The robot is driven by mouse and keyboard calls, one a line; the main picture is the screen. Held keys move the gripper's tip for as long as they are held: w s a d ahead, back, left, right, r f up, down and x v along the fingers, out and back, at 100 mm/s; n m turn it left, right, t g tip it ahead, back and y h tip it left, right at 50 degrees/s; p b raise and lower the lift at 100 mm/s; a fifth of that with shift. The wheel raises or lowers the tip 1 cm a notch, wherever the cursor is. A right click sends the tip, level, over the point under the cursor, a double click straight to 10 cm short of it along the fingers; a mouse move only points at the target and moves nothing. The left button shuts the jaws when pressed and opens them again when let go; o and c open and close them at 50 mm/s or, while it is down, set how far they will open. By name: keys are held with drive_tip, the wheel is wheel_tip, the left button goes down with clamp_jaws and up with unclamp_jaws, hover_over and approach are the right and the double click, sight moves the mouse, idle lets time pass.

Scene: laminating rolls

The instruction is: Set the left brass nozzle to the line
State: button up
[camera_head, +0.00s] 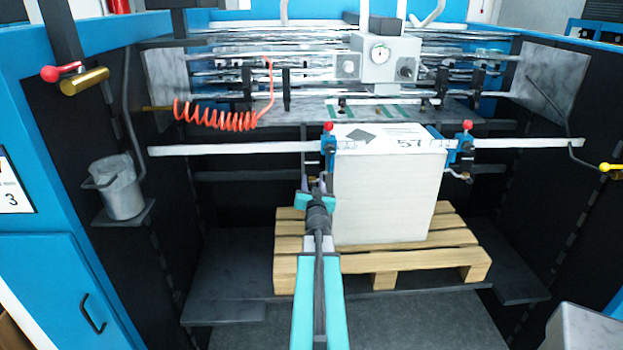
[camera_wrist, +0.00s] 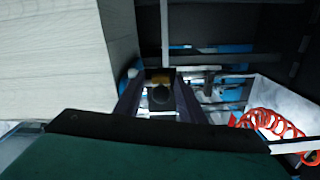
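The left blue nozzle holder with a red knob (camera_head: 328,148) sits on the white crossbar, at the left edge of the paper stack. My gripper (camera_head: 318,186) is just below that holder, in front of the stack's left edge. I see no clear contact. The left nozzle is mostly hidden in the head view. No setting line can be made out.
The paper stack (camera_head: 388,195) stands on a wooden pallet (camera_head: 452,232), close beside my gripper. The white crossbar (camera_head: 230,149) spans the machine. A second blue holder (camera_head: 466,143) sits right of the stack. A red coiled hose (camera_head: 215,117) hangs at upper left.

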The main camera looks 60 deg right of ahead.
sight(313, 182)
drive_tip(key=shift+p+x, duration=0.3)
drive_tip(key=shift+x, duration=1.4)
clamp_jaws()
